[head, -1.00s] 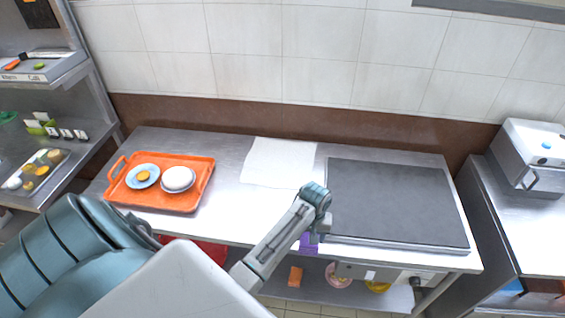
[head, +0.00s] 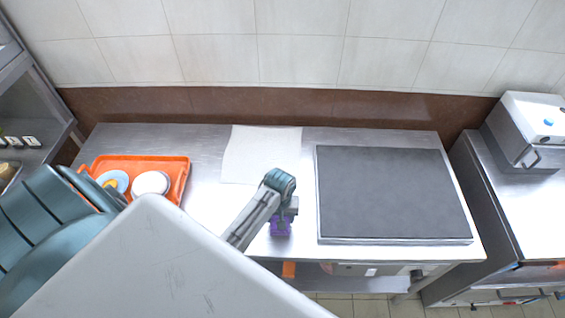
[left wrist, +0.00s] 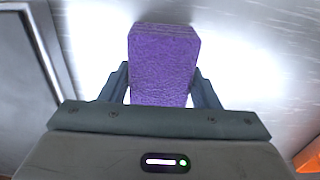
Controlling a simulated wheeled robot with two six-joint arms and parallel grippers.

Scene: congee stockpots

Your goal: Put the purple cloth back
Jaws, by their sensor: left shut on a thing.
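The purple cloth (head: 280,229) is a small folded block held by my left gripper (head: 283,213) near the front of the steel table (head: 215,205), left of the griddle. In the left wrist view, the purple cloth (left wrist: 163,62) sits upright between the two fingers of my left gripper (left wrist: 163,88), which is shut on it. Bright steel shows behind it; I cannot tell whether the cloth touches the table. My right gripper is not in view.
A dark flat griddle (head: 390,190) fills the table's right half. A white sheet (head: 262,155) lies at the back middle. An orange tray (head: 180,172) with dishes stands at the left, partly hidden by my arm. A lidded steel box (head: 528,130) stands far right.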

